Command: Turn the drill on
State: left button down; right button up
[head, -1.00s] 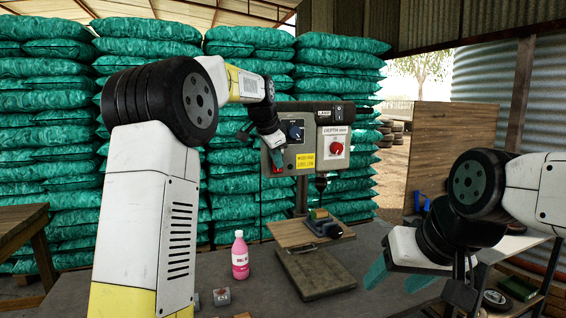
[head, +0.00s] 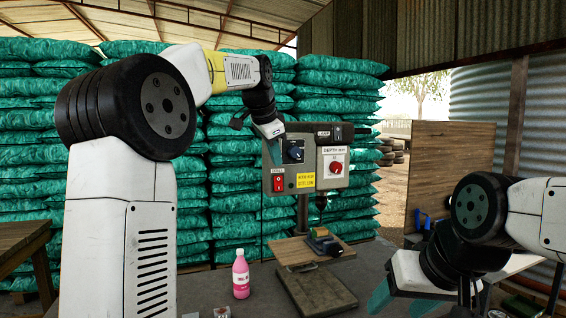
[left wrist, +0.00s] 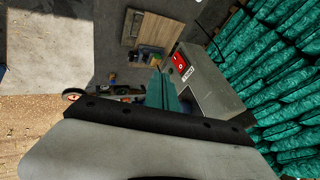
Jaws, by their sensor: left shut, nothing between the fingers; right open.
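The drill is a press with a grey control box (head: 318,190) on a post. A red switch (head: 278,183) sits low on the box's left front, beside a yellow label. A dark blue knob (head: 295,151) and a red knob (head: 335,168) are on the front. The red switch shows in the left wrist view (left wrist: 180,64); I cannot tell its position. My left gripper (head: 274,152) is shut and empty, just above the red switch and left of the blue knob; its fingers show in the left wrist view (left wrist: 163,92). My right gripper (head: 400,299) is open and empty at the lower right.
A pink bottle (head: 240,278) stands on the grey bench left of the drill. A wooden board (head: 290,252) with a small vise (head: 325,243) lies below the drill head. Green sacks (head: 140,225) are stacked behind. A brown wooden panel (head: 450,175) stands at the right.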

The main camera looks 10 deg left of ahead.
aim_at(279, 183)
pick_arm(q)
jog(key=shift+s+d+f, duration=0.1)
jog(key=shift+s+f, duration=0.05)
jog(key=shift+f, duration=0.45)
jog(key=x, duration=0.4)
jog(key=w+a+x, duration=0.1)
jog(key=x, duration=0.3)
jog(key=w+r+x, duration=0.1)
jog(key=x, duration=0.3)
jog(key=shift+s+a, duration=0.1)
jog(key=shift+a, duration=0.2)
jog(key=shift+w+a, duration=0.2)
jog(key=shift+w, duration=0.15)
